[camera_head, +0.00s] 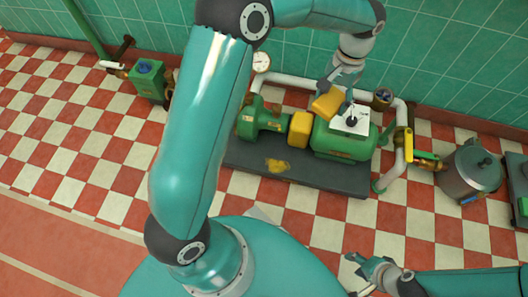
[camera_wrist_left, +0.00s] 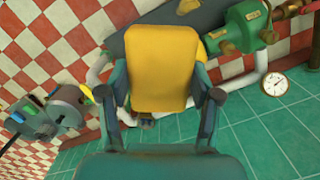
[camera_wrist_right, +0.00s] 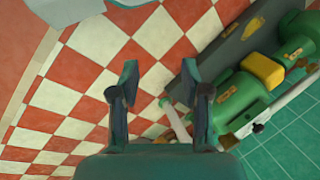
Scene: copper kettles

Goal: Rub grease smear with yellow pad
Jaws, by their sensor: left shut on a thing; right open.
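My left gripper (camera_head: 338,90) is shut on the yellow pad (camera_head: 326,104), above the green pump machine. In the left wrist view the yellow pad (camera_wrist_left: 163,65) sits between both fingers and hides part of what lies beyond it. The grease smear (camera_head: 278,165) is a yellow-brown patch on the dark grey base plate (camera_head: 342,179), in front of the machine. The smear also shows in the left wrist view (camera_wrist_left: 187,6) and the right wrist view (camera_wrist_right: 255,25). The pad is apart from the smear, up and to its right. My right gripper (camera_head: 362,268) is open and empty, over the checkered floor.
The green machine (camera_head: 343,141) has a yellow block (camera_head: 299,128) in its middle and a white plate (camera_head: 354,124) on top. A white pipe (camera_head: 398,150) rises at its right. A metal pot (camera_head: 471,173) stands farther right.

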